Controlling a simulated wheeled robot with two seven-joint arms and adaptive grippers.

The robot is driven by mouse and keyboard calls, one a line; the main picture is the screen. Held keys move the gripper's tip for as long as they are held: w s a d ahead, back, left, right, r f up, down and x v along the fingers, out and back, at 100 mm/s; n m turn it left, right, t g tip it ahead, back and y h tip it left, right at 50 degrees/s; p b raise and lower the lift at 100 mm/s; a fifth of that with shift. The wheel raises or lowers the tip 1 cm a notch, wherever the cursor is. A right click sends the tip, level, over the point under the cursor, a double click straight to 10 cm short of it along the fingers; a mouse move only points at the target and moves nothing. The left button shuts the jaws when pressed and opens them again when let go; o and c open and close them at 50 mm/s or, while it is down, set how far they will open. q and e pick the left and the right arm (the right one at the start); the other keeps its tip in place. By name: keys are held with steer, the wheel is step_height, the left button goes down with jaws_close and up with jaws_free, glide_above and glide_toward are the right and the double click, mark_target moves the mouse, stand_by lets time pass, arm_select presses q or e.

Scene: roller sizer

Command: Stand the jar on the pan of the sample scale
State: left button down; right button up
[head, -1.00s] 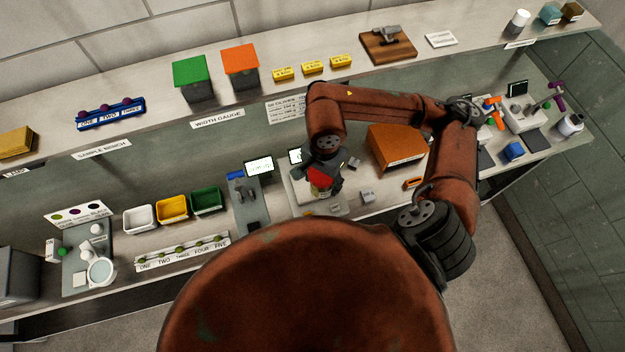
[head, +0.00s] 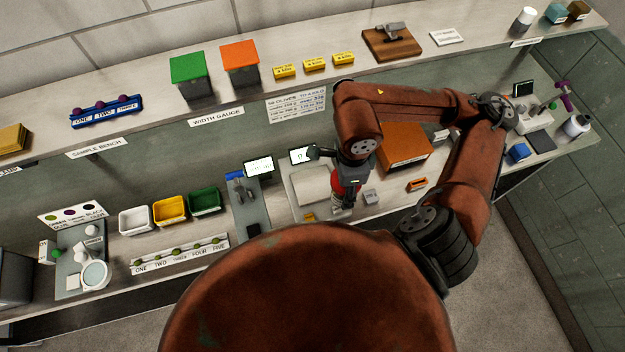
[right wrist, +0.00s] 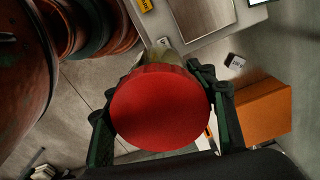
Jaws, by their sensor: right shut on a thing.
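The jar has a round red lid (right wrist: 160,110), seen from above in the right wrist view, with its glassy body (right wrist: 172,45) partly showing beyond it. My right gripper (head: 343,200) is shut on the jar, with a finger on each side of the lid. In the head view the jar hangs at the right edge of the scale's pale pan (head: 308,185), mostly hidden by the gripper. I cannot tell its height above the bench. The pan looks empty, and the scale display (head: 301,155) seems to read 0. My left gripper is not in view.
An orange-brown box (head: 402,148) stands right of the gripper, with a small grey block (head: 371,197) nearer. A blue-topped grey device (head: 245,200) stands left of the scale. A yellow piece (head: 308,217) lies at the front. The shelf (head: 150,102) runs behind.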

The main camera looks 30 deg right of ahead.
steer(key=shift+w+f+b, duration=0.15)
steer(key=shift+f+b, duration=0.1)
steer(key=shift+b, duration=0.2)
steer(key=shift+w, duration=0.2)
steer(key=w+f, duration=0.2)
steer(key=w, duration=0.1)
steer(key=w+a+f+p, duration=0.1)
steer(key=w+f, duration=0.2)
steer(key=w, duration=0.1)
steer(key=w+f, duration=0.2)
steer(key=w, duration=0.1)
steer(key=shift+w+a+f, duration=0.25)
steer(key=shift+a+f, duration=0.05)
steer(key=shift+a, duration=0.05)
steer(key=f, duration=0.2)
steer(key=f+p, duration=0.1)
steer(key=shift+w+f, duration=0.35)
steer(key=shift+a+f, duration=0.1)
steer(key=shift+f, duration=0.05)
